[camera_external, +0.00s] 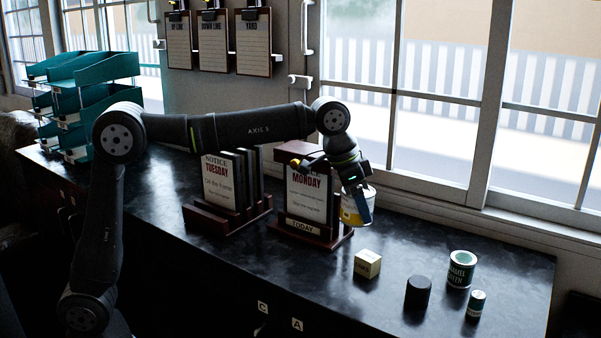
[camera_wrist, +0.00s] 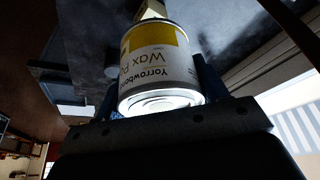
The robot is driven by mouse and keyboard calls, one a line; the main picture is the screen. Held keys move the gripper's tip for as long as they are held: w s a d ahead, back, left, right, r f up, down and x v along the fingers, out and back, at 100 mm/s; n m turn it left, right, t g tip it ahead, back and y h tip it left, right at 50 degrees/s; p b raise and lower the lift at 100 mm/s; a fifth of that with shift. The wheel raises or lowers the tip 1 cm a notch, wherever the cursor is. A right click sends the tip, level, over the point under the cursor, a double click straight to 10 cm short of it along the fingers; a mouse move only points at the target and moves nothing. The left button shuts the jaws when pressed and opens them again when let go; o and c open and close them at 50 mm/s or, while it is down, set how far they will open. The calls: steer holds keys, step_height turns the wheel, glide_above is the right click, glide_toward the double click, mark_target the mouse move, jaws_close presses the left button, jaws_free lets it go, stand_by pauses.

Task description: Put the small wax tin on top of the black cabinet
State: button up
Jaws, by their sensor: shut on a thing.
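My gripper (camera_external: 359,204) is shut on a yellow and white tin (camera_external: 347,212), near the right-hand notice rack. The held tin also fills the middle of the wrist view (camera_wrist: 158,65), with "Wax" readable upside down on its label, between the blue fingers. In the external view a blue finger covers part of it. It seems to be held above the surface; the exact gap cannot be told. The black cabinet (camera_external: 320,288) has a long dark, glossy top running below the windows.
Notice racks (camera_external: 226,208) (camera_external: 309,229) stand mid-left. Teal trays (camera_external: 80,100) are far left. The front right edge is bare.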

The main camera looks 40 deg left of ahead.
steer(key=s+a+m, duration=0.2)
steer(key=s+a, duration=0.2)
steer(key=a, duration=0.2)
steer(key=w+a+r+m+g+h, duration=0.1)
steer(key=w+a+r+m, duration=0.15)
steer(key=a+r, duration=0.7)
steer(key=w+a+n+t+y, duration=0.1)
steer(key=w+a+n, duration=0.35)
steer(key=a, duration=0.85)
steer(key=w+a+n+t+y, duration=0.15)
steer(key=w+a+n, duration=0.3)
steer(key=a, duration=0.75)
steer(key=w+a+n+t+y, duration=0.1)
steer(key=w+a+n+y, duration=0.3)
steer(key=a, duration=0.9)
steer(key=s+a+f+n, duration=0.3)
steer(key=s+a+f, duration=0.1)
steer(key=a+f, duration=0.1)
steer(key=s+a+f+n+g, duration=0.1)
steer(key=s+a+f+n, duration=0.2)
steer(key=s+a+f, duration=0.2)
steer(key=s+a+f+n+y, duration=0.1)
steer(key=s+a+f+n, duration=0.3)
steer(key=f, duration=0.4)
steer(key=shift+s+a+g, duration=0.2)
steer(key=shift+a+g, duration=0.15)
steer(key=shift+a, duration=0.35)
steer(key=shift+f, duration=2.4)
